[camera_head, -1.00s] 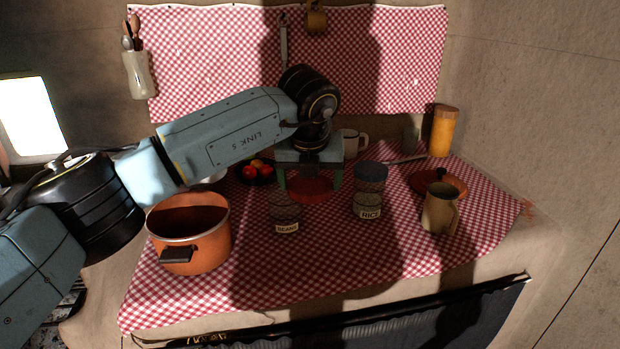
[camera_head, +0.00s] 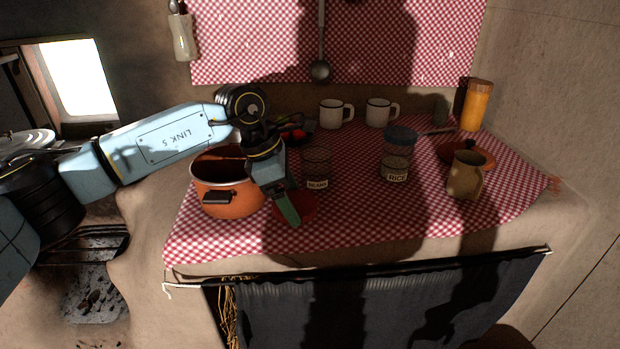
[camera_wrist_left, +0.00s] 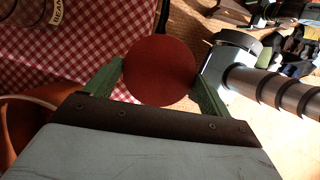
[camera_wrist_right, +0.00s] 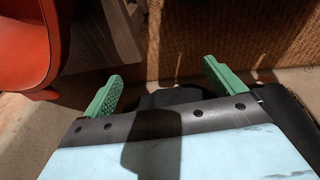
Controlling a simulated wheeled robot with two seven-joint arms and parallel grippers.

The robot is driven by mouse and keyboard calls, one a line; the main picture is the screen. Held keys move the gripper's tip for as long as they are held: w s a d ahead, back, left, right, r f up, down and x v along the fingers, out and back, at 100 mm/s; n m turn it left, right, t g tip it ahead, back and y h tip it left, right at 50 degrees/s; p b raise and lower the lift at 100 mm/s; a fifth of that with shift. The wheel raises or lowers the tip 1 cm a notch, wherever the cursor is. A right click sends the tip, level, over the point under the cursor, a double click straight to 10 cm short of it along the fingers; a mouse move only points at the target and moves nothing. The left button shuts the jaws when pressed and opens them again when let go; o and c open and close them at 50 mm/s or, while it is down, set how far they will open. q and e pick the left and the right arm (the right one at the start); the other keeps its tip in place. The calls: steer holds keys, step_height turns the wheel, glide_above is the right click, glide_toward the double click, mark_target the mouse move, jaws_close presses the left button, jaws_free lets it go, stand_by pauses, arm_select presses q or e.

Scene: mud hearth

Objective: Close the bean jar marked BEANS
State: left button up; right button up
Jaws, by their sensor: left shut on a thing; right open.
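The bean jar (camera_head: 316,166) is clear glass with a BEANS label and stands upright on the checked cloth, its top uncovered. Its label (camera_wrist_left: 57,12) shows at the top left of the left wrist view. My left gripper (camera_head: 288,208) is shut on a round red lid (camera_head: 309,206), in front of the jar and a little left of it, apart from it. The left wrist view shows the lid (camera_wrist_left: 160,70) between both green fingers. My right gripper (camera_wrist_right: 163,70) is open and empty in the right wrist view; it is not in the head view.
An orange pot (camera_head: 230,199) stands close left of my left gripper. The RICE jar (camera_head: 396,155) with a blue lid stands right of the bean jar. A tan jug (camera_head: 466,176) is farther right, and two white mugs (camera_head: 331,113) (camera_head: 378,111) stand behind. The cloth's front middle is clear.

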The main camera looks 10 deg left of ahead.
arm_select(q)
steer(key=s+a+f+m+g+y, duration=0.2)
steer(key=s+a+m, duration=0.3)
steer(key=m, duration=0.5)
steer(key=s+a+f+m+g+y+b, duration=0.1)
steer(key=s+a+f+m, duration=0.4)
steer(key=m, duration=0.5)
steer(key=shift+s+a+f+g+y, duration=0.15)
steer(key=shift+s+a+g+y, duration=0.45)
steer(key=shift+s+g, duration=0.45)
arm_select(e)
steer(key=r, duration=0.1)
steer(key=w+r, duration=0.1)
steer(key=a+r, duration=0.1)
steer(key=shift+w+a+r, duration=0.1)
steer(key=shift+w+r, duration=0.2)
steer(key=shift+r, duration=0.1)
arm_select(q)
steer(key=shift+w, duration=0.15)
